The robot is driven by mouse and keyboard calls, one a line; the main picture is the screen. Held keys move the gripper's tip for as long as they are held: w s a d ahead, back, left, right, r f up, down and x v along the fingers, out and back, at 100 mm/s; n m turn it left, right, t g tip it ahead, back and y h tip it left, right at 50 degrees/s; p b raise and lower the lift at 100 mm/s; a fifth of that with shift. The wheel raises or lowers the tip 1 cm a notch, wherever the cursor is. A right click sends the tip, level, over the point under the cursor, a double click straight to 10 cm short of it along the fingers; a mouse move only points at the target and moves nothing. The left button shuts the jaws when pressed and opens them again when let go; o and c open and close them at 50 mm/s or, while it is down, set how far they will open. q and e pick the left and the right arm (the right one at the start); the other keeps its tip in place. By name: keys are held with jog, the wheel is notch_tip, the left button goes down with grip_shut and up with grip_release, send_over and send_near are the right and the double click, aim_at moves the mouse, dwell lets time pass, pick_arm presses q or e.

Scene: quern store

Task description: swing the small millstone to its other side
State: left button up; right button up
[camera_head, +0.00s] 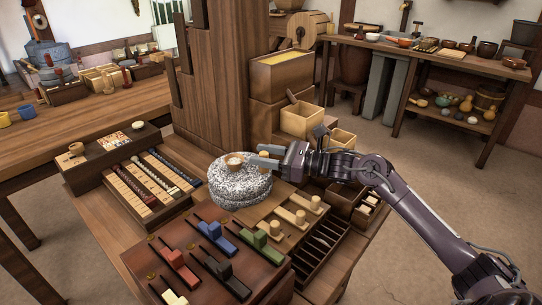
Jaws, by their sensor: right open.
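The small millstone (239,190) is a round, speckled grey-white stone on the wooden table in the middle of the head view. A small wooden cup-like piece (234,161) sits at its top centre. My right gripper (262,156) reaches in from the right over the stone's far right rim. Its two fingers are apart, and a short tan wooden peg (263,156) shows between or just beyond their tips. I cannot tell whether the fingers touch the peg. My left gripper is not in view.
A board with coloured sliders (182,262) is in front of the stone, with wooden pegs (290,215) at its right. A tray of strips (150,187) lies left. A tall wooden post (215,80) and stacked boxes (282,75) stand close behind. Open floor lies right.

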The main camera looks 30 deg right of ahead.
jog(key=v, duration=0.7)
jog(key=shift+s+d, duration=0.2)
jog(key=shift+s, duration=0.05)
jog(key=shift+r, duration=0.1)
